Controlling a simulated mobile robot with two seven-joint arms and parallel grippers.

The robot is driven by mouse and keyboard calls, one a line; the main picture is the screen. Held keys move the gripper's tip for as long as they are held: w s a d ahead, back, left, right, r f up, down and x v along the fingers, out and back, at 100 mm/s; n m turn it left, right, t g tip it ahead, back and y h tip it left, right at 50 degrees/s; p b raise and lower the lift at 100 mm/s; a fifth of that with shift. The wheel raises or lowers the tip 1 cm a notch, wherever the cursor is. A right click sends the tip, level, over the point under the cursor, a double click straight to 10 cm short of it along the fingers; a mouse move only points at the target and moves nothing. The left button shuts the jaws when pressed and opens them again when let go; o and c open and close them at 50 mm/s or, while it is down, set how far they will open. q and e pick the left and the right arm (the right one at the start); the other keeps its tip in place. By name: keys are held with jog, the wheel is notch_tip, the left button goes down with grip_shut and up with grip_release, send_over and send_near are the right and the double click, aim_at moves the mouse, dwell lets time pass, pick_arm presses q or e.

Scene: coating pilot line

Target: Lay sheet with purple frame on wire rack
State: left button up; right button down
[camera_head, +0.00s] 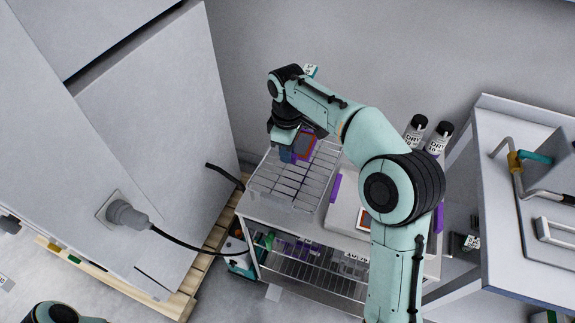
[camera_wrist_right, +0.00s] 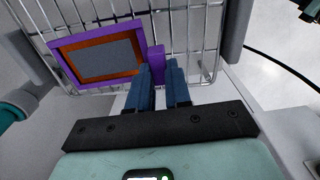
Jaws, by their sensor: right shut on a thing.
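The sheet with the purple frame (camera_wrist_right: 100,57) has an orange border and a grey middle. My right gripper (camera_wrist_right: 160,75) is shut on the purple tab at its side. In the head view the sheet (camera_head: 306,146) shows partly behind my right gripper (camera_head: 289,156), over the far part of the wire rack (camera_head: 292,186). The rack's bars (camera_wrist_right: 184,35) show around the sheet in the wrist view. I cannot tell whether the sheet touches them. My left gripper is out of view.
The rack stands on a cart with a lower wire shelf (camera_head: 310,262). Right of it is a white device (camera_head: 345,209) with purple parts, partly behind my arm. Two black-capped bottles (camera_head: 427,136) stand behind. A cabinet (camera_head: 150,130) with a cable is at left.

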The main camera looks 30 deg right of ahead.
aim_at(288, 172)
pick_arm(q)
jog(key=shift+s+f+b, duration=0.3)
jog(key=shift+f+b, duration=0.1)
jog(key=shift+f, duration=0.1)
pick_arm(e)
jog(key=shift+f, duration=2.45)
jog(key=shift+f, duration=0.1)
jog(key=shift+f, duration=0.1)
jog(key=c, duration=1.1)
grip_release()
jog(key=shift+o, duration=0.2)
notch_tip(288, 172, up, 12)
jog(key=p, duration=0.2)
jog(key=shift+r+p, duration=0.2)
jog(key=shift+p, duration=0.15)
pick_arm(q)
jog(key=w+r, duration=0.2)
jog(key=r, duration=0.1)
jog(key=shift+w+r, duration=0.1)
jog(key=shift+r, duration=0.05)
